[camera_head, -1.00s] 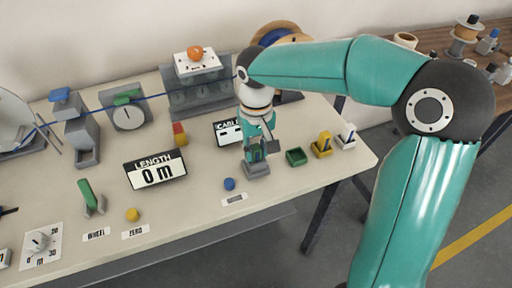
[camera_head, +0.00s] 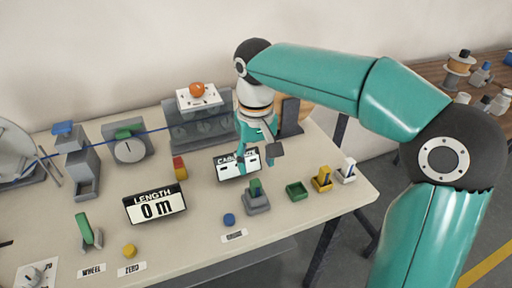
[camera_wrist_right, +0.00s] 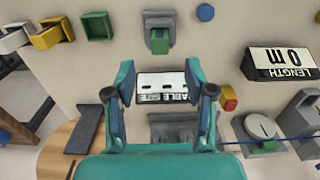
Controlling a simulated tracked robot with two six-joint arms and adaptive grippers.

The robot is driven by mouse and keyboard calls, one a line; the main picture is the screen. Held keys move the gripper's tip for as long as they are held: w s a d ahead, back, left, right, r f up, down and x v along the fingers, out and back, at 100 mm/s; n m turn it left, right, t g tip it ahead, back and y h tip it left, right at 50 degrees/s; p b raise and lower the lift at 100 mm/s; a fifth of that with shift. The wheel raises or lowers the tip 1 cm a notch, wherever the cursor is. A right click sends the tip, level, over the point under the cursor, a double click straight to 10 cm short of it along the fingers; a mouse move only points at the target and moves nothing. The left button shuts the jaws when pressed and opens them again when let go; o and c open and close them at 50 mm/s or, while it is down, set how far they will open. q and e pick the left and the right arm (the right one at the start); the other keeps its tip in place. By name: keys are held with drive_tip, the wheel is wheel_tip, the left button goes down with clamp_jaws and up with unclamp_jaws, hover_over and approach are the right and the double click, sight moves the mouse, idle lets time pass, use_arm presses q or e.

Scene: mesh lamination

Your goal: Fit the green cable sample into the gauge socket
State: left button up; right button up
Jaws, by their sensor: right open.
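The green cable sample (camera_head: 255,187) stands upright in the grey gauge socket (camera_head: 257,205) near the table's front edge. In the right wrist view the green sample (camera_wrist_right: 159,43) and the socket (camera_wrist_right: 158,18) show ahead of the fingers; I cannot tell how deep it sits. My right gripper (camera_head: 258,155) is open and empty. It is behind and above the socket, apart from the sample, over the cable sign (camera_head: 229,166). Its two spread fingers (camera_wrist_right: 159,75) show in the right wrist view. My left gripper is not in view.
An empty green tray (camera_head: 297,192) is right of the socket, then a yellow holder (camera_head: 321,182) and a white holder (camera_head: 346,173). A blue button (camera_head: 229,219) is front left of the socket. The length display (camera_head: 156,204) reads 0 m.

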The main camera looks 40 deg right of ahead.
sight(256, 183)
drive_tip(key=shift+r, duration=1.85)
